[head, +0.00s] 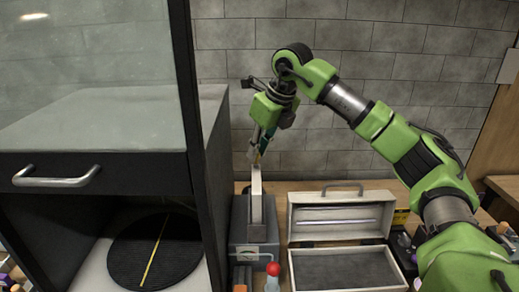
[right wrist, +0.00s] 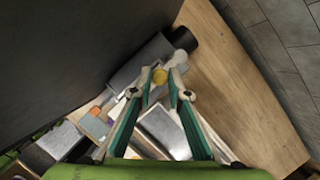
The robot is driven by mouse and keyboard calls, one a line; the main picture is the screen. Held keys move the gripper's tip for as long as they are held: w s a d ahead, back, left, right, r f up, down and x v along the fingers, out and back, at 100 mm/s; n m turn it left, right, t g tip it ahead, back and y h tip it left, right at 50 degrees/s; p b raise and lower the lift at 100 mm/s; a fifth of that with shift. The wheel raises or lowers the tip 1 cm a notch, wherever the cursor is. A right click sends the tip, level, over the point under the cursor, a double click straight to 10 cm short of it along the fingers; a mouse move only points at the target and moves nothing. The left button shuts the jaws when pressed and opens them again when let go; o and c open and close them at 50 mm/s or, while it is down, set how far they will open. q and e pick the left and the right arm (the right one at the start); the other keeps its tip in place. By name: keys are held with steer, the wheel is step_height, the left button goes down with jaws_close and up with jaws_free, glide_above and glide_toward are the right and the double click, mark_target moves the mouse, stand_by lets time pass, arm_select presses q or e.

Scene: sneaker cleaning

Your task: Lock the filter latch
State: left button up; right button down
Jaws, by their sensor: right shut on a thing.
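The filter unit, a grey box (head: 240,232) with a small gauge on its front, stands on the bench beside the dark cabinet. A pale lever (head: 256,200), which looks like the filter latch, stands nearly upright on it. My right gripper (head: 257,160) is at the lever's top end, pointing down. The fingers partly hide the lever's top. My left gripper is in neither view.
A dark glass-fronted cabinet (head: 205,150) with a drawer handle (head: 57,180) rises close on the left. An open metal case (head: 342,268) lies to the right. A red-topped bottle (head: 273,270) stands in front. A tiled wall (head: 400,60) is behind.

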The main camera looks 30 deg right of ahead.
steer(key=c, duration=2)
jaws_free()
steer(key=shift+o, duration=0.2)
steer(key=a+v, duration=0.1)
steer(key=v, duration=1)
steer(key=shift+d+r, duration=0.4)
steer(key=shift+d, duration=0.1)
steer(key=shift+s, duration=0.15)
